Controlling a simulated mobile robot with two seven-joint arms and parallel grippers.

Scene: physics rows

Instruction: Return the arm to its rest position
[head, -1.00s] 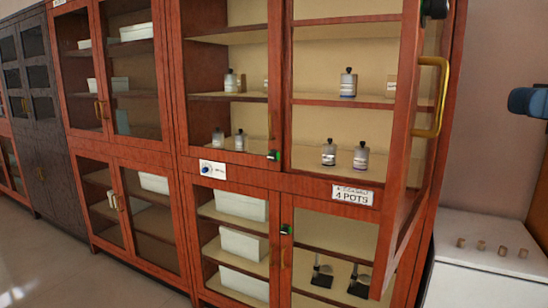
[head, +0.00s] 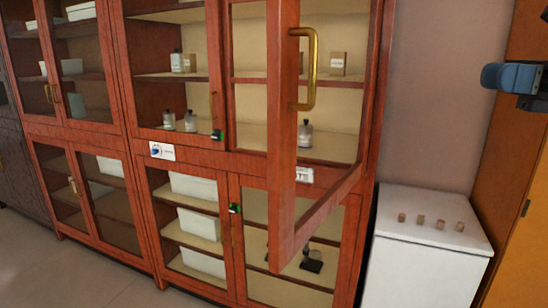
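My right gripper (head: 528,102) is at the right edge of the head view, beside the blue part of my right arm. It is dark and small, cut off by the frame, and its fingers cannot be made out. Nothing is visibly held by it. It appears well right of the tall red-brown cabinet (head: 212,152) and touches nothing that I can see. My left gripper is not in view.
The cabinet's upper right glass door (head: 283,150) stands open, its brass handle (head: 308,70) jutting toward me. Bottles and boxes stand on the shelves. A low white cabinet (head: 425,262) with several small blocks on top stands at right. Floor shows at lower left.

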